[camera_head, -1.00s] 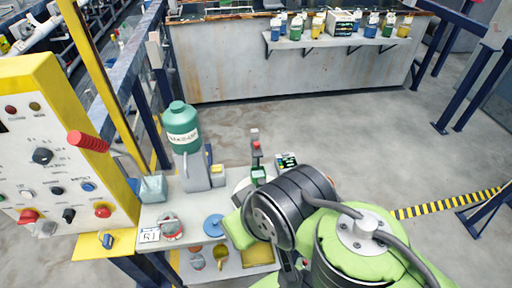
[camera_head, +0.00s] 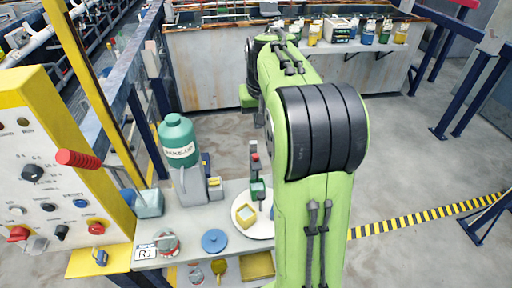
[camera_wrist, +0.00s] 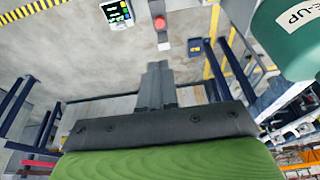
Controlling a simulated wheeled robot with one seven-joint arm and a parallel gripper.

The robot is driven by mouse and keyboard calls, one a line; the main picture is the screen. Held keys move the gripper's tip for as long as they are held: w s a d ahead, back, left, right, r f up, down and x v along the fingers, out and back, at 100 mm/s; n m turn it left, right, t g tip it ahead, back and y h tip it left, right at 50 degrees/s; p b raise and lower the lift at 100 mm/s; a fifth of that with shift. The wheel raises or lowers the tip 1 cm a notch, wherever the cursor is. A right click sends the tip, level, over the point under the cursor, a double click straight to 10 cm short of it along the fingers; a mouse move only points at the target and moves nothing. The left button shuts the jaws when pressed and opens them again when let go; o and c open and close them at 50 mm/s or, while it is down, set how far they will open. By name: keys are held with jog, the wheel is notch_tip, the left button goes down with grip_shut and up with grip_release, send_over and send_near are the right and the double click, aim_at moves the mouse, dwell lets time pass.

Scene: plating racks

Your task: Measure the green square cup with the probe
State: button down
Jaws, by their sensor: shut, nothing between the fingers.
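A green square cup (camera_head: 258,189) stands on the white round plate (camera_head: 262,229), at the foot of a small upright grey stand with a red part (camera_head: 255,157). I cannot tell whether this stand holds the probe. My gripper (camera_wrist: 158,68) is shut and empty in the wrist view, pointing towards a red knob (camera_wrist: 159,22) and apart from it. In the head view my arm is raised over the table's back, and the fingers are not clear. The green cup is not visible in the wrist view. A small meter with a green screen (camera_wrist: 117,13) shows in the wrist view.
A yellow square cup (camera_head: 245,215) sits on the plate in front of the green one. A blue disc (camera_head: 214,241) lies to its left. A green bottle (camera_head: 178,141) stands behind left. A control panel with a red lever (camera_head: 77,158) is at the left. Open floor lies right.

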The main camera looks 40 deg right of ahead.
jog(key=b, duration=0.2)
send_over(256, 164)
jog(key=x, duration=0.4)
jog(key=s+x, duration=0.1)
jog(key=x, duration=0.3)
jog(key=s+a+x, duration=0.1)
jog(key=x, duration=0.4)
jog(key=shift+s+f, duration=0.2)
jog(key=shift+f, duration=0.15)
jog(key=shift+a, duration=0.1)
notch_tip(256, 164, down, 6)
jog(key=b, duration=0.4)
jog(key=shift+s+f+b, duration=0.1)
jog(key=shift+f+b, duration=0.15)
jog(key=shift+b, duration=0.1)
jog(key=shift+s+a, duration=0.1)
jog(key=r+p, duration=0.2)
jog(key=r, duration=0.1)
jog(key=r+p, duration=0.1)
jog(key=p, duration=0.1)
jog(key=shift+w+r, duration=0.3)
jog(key=d+v, duration=0.1)
jog(key=v, duration=0.9)
jog(key=shift+s+a+p, duration=0.25)
jog(key=shift+a+p, duration=0.15)
jog(key=shift+r, duration=0.1)
